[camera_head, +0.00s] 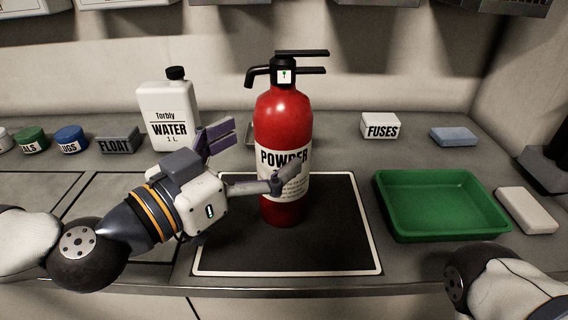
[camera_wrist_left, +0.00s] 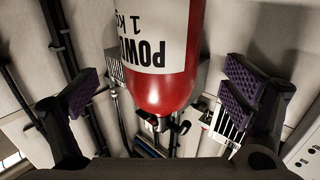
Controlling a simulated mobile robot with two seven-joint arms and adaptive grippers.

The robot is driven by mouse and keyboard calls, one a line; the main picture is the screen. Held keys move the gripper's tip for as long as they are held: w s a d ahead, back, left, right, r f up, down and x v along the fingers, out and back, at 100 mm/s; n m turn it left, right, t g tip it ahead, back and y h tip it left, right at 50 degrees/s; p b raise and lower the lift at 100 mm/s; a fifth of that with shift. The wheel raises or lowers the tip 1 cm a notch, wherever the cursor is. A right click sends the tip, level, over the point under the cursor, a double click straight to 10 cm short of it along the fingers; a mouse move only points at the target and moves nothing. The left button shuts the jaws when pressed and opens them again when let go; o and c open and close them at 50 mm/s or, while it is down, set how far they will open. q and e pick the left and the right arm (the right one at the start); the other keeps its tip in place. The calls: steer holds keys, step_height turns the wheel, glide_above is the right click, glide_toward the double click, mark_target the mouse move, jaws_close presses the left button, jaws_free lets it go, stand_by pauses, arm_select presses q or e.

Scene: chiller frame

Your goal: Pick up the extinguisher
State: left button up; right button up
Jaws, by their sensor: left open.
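A red extinguisher (camera_head: 283,118) with a black handle and a white label reading "POWDER" stands upright on a black mat with a white border (camera_head: 320,245). My left gripper (camera_head: 250,160) is open at its left side, with one finger in front of the body and the other behind and to the left. In the left wrist view the extinguisher (camera_wrist_left: 165,88) appears upside down between the two spread fingers of my left gripper (camera_wrist_left: 165,95). Gaps show on both sides of it. My right arm shows at the bottom right, but its gripper is out of view.
A white water bottle (camera_head: 168,115) stands behind the left gripper. A green tray (camera_head: 440,232) and a pale block (camera_head: 526,210) lie right of the mat. A fuses box (camera_head: 380,126) and a blue block (camera_head: 453,137) are behind. Several labelled containers line the left back.

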arm_select(q)
steer(key=x, duration=0.5)
steer(key=shift+w+d+r, duration=0.1)
steer(key=shift+w+d, duration=0.05)
steer(key=shift+w, duration=0.05)
steer(key=c, duration=2)
steer(key=shift+r, duration=0.25)
steer(key=shift+c, duration=0.2)
